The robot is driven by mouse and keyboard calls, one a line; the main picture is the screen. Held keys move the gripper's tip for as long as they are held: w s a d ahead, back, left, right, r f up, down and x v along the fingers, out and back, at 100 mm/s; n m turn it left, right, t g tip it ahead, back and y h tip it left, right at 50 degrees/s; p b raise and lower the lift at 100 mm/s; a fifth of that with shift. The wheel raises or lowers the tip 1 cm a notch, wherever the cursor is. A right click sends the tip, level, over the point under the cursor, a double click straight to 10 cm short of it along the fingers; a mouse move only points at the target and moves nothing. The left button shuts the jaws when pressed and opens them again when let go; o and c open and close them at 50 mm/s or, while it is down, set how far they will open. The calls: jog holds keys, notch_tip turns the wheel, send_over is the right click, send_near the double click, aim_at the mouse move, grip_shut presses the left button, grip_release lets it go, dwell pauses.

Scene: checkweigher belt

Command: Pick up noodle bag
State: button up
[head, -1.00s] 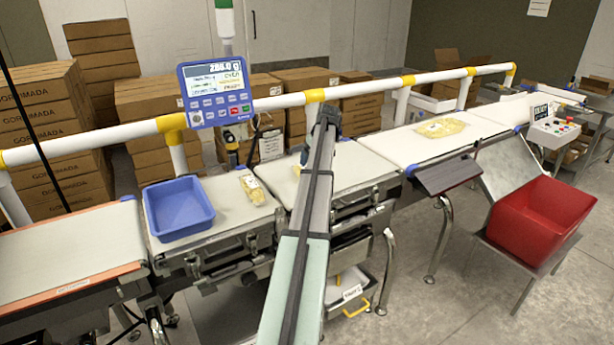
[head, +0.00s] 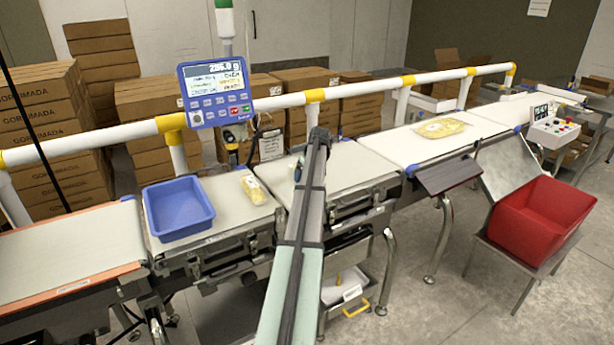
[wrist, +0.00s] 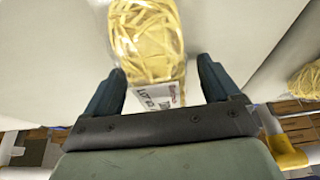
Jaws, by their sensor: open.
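A clear noodle bag (wrist: 146,40) with yellow noodles and a white printed label (wrist: 158,97) lies on a pale belt in the wrist view. My gripper (wrist: 160,78) is open, with one dark finger on either side of the label end of the bag. The bag's far end runs out of the top of the picture. Another noodle bag (head: 253,188) lies beside a blue tray, and a wider flat one (head: 440,128) lies on the right belt.
The blue tray (head: 179,208) stands on the left platform. A white and yellow rail (head: 360,88) runs behind the belts, with a blue display (head: 215,92) on it. A red bin (head: 541,220) stands at the right. Another bag (wrist: 308,80) shows at the wrist view's right edge.

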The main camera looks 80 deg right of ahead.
jog(key=shift+c, duration=0.5)
jog(key=shift+r, duration=0.1)
jog(key=c, duration=1.3)
